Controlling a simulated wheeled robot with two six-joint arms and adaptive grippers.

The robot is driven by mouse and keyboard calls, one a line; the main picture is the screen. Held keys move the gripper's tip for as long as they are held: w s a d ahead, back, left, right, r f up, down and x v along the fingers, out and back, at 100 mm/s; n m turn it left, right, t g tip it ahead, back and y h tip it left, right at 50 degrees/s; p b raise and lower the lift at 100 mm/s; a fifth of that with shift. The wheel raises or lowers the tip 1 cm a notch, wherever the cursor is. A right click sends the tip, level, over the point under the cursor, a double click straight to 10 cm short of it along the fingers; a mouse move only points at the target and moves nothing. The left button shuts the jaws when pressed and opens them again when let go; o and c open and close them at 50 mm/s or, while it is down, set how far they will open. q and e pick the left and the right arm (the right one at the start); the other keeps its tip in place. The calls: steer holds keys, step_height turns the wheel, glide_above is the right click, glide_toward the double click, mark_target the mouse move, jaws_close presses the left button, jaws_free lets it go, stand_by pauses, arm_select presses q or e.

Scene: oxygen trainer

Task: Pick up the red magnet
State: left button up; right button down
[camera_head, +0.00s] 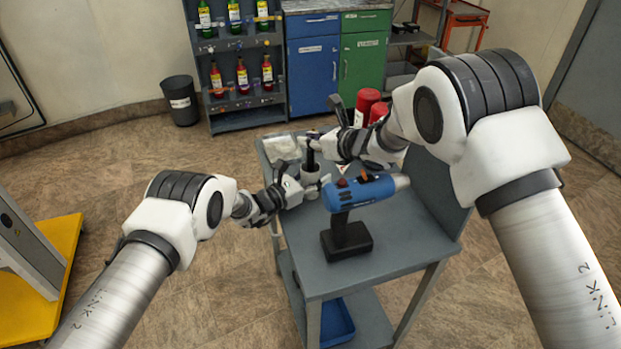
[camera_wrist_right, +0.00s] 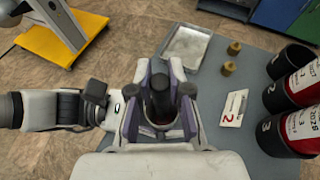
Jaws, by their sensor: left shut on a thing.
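I cannot make out a red magnet for certain in either view. My left gripper (camera_head: 312,182) is shut on a pale-based thing with a dark upright cylinder (camera_head: 311,156), above the far left part of the grey table. My right gripper (camera_head: 318,146) is close above it, at the cylinder's upper part. In the right wrist view the dark cylinder (camera_wrist_right: 161,95) stands between the right gripper's fingers (camera_wrist_right: 164,92); whether they press on it is unclear. My left gripper comes in there from the left, its fingers partly hidden.
A blue drill-like tool (camera_head: 345,215) stands on the grey table (camera_head: 380,275). Several red and black canisters (camera_wrist_right: 296,100), a white card (camera_wrist_right: 234,108), a metal tray (camera_wrist_right: 188,46) and two brass pieces (camera_wrist_right: 229,67) are close by.

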step_height(320, 180, up, 10)
steer(key=shift+r, duration=0.1)
arm_select(q)
steer(key=o, duration=1.3)
steer(key=shift+c, duration=0.2)
steer(key=shift+a, duration=0.1)
steer(key=v, duration=1.2)
